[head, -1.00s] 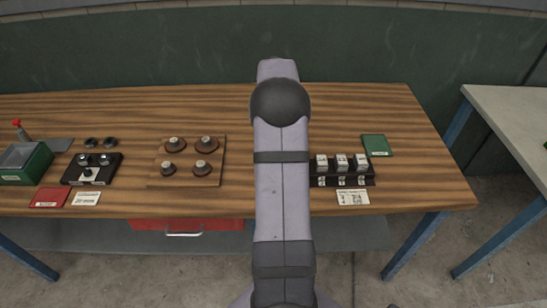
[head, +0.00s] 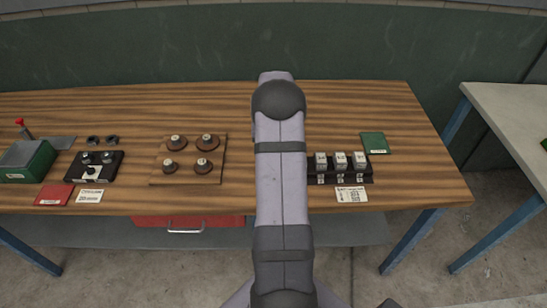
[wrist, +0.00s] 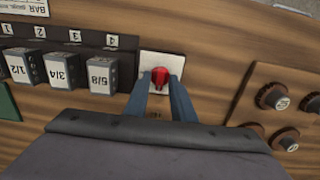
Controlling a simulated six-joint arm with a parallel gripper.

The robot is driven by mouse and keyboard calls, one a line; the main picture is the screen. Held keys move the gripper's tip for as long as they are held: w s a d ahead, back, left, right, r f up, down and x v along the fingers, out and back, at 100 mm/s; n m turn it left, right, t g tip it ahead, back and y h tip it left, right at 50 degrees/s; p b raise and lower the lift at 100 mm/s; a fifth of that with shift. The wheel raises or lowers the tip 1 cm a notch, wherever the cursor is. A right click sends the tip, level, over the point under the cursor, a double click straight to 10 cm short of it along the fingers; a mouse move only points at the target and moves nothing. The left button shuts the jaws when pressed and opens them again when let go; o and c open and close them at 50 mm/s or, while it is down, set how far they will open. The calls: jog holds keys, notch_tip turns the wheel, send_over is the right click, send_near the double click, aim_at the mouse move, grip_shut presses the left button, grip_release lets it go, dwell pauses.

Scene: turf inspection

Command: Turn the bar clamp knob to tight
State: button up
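A red knob (wrist: 160,76) sits on a small white plate (wrist: 149,62) on the wooden bench, seen in the wrist view. My gripper (wrist: 161,80) is open, with one blue finger on each side of the knob and the fingertips close to it. I cannot tell whether they touch it. The knob's pointer and any marks on the plate are too small or hidden to read. In the head view my arm hides the knob, its plate and my fingers.
A black rack (head: 313,179) with several numbered blocks stands close beside the plate. Round brown knobs on a wooden board (head: 160,179) are on the other side. A green card (head: 374,143) and a white label (head: 351,194) lie near the rack. The bench (head: 370,100) is clear behind.

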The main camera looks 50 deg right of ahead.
grip_shut()
jog(key=shift+m, duration=0.4)
jog(key=m, duration=0.3)
jog(key=shift+m, duration=0.3)
jog(key=m, duration=0.3)
jog(key=shift+m+b, duration=0.3)
jog(key=shift+b, duration=0.1)
jog(key=m, duration=0.4)
jog(key=shift+m, duration=0.3)
jog(key=m, duration=0.5)
jog(key=shift+d, duration=0.1)
